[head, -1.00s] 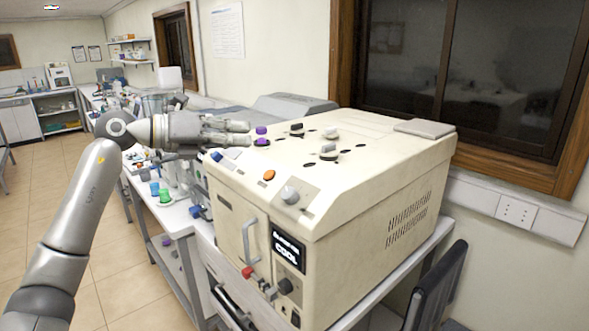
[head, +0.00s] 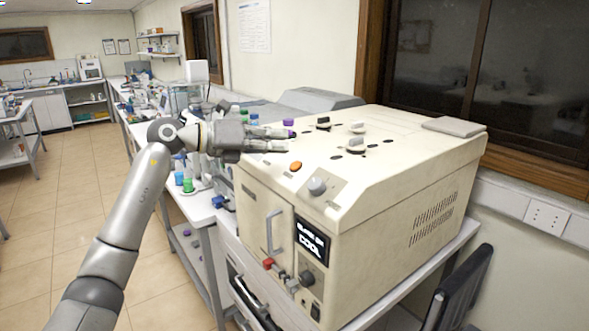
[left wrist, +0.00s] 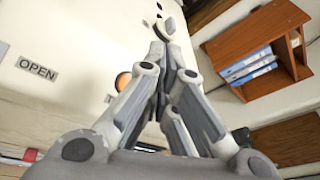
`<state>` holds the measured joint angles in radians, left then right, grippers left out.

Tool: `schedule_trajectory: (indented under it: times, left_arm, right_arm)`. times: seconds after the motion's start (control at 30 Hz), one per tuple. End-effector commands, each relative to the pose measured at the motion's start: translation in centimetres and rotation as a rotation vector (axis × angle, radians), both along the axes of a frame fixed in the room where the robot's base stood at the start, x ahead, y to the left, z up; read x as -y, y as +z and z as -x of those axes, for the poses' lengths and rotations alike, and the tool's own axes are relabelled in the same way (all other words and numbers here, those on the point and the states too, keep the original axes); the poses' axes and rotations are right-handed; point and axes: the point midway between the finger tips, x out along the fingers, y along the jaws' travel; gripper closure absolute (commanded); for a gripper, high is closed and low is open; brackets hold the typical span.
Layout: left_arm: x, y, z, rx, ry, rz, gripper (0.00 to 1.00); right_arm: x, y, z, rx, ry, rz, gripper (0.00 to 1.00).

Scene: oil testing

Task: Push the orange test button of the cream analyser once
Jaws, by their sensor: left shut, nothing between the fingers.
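The cream analyser (head: 390,220) stands on a white bench beside the wall. Its orange test button (head: 296,166) is on the front sloping edge of the top, left of a grey knob (head: 317,186). My left gripper (head: 290,139) is shut and empty, its fingers pointing right, above and behind the button in the head view. In the left wrist view the shut fingers (left wrist: 172,45) cover the middle, and part of the orange button (left wrist: 122,81) shows just left of them. I cannot tell the exact gap to the analyser top. My right gripper is not in view.
Several knobs and a purple cap (head: 289,122) stand up from the analyser top. Coloured bottles, one with a green cap (head: 188,185), crowd the bench to the left. A dark chair (head: 462,290) is at the right. The floor at left is open.

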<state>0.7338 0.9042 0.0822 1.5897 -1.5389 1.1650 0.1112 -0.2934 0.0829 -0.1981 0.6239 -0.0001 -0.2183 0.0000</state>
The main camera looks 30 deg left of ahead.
Motion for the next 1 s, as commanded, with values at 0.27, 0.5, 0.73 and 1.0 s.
schedule_trajectory:
  times: [0.27,0.5,0.73,1.0]
  left_arm:
    - [0.6,-2.1,-1.3,0.0,-0.001,0.0,1.0]
    - [0.6,-2.4,-1.6,0.0,0.0,0.0,1.0]
    - [0.6,-2.4,-1.6,0.0,-0.001,0.0,1.0]
    - [0.7,-2.4,-1.5,0.0,-0.001,0.0,1.0]
  right_arm:
    - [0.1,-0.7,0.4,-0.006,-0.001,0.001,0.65]
    - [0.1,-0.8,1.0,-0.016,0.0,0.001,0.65]
    - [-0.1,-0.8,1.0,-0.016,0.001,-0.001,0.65]
    - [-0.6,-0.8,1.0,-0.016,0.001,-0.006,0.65]
